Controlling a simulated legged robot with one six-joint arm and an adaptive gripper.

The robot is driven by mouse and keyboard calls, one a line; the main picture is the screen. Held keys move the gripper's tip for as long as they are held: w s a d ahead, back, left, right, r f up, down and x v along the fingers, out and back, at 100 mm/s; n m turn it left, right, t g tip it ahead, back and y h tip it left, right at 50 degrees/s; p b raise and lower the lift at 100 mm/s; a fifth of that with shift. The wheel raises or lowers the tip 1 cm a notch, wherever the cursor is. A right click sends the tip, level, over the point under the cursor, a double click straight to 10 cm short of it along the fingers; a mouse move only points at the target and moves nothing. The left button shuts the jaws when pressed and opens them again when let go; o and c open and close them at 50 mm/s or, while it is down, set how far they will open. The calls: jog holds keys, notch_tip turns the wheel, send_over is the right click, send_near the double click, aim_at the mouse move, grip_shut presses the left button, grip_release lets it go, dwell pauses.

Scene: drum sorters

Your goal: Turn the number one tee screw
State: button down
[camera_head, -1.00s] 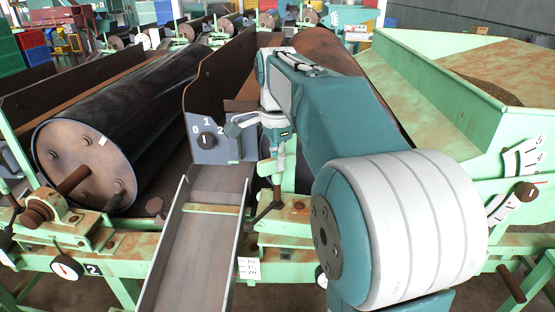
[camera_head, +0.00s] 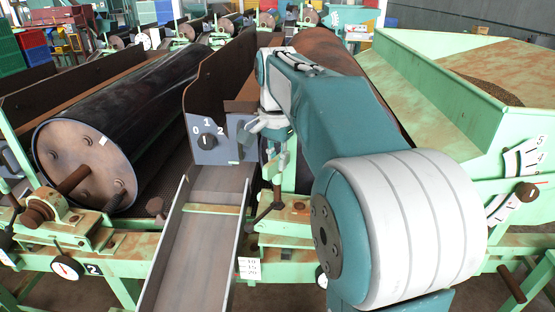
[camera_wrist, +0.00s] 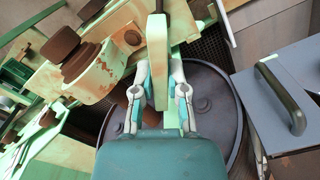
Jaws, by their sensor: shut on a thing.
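My gripper (camera_head: 279,168) points down at the front of the right-hand drum machine, beside the chute. In the wrist view my gripper (camera_wrist: 159,98) has its two fingers closed in on either side of a narrow, worn green and tan part (camera_wrist: 158,68), which I take to be part of the tee screw; its grip is partly hidden. In the head view a dark, slanted rod with a knobbed end (camera_head: 263,210) shows just below the gripper. My arm hides most of the right-hand drum, and no number one marking is readable beside the screw.
A grey panel with a 0-1-2 switch (camera_head: 208,140) stands close left of the gripper; its handle (camera_wrist: 284,95) shows in the wrist view. A metal chute (camera_head: 200,240) slopes below. The left drum (camera_head: 85,165), a number 2 plate (camera_head: 93,269) and a green hopper (camera_head: 415,75) flank the arm.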

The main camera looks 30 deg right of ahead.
dwell(0.3)
jog(key=c, duration=0.7)
grip_release()
jog(key=shift+o, duration=0.2)
jog(key=shift+a, duration=0.1)
notch_tip(320, 180, up, 12)
jog(key=shift+w+f, duration=0.1)
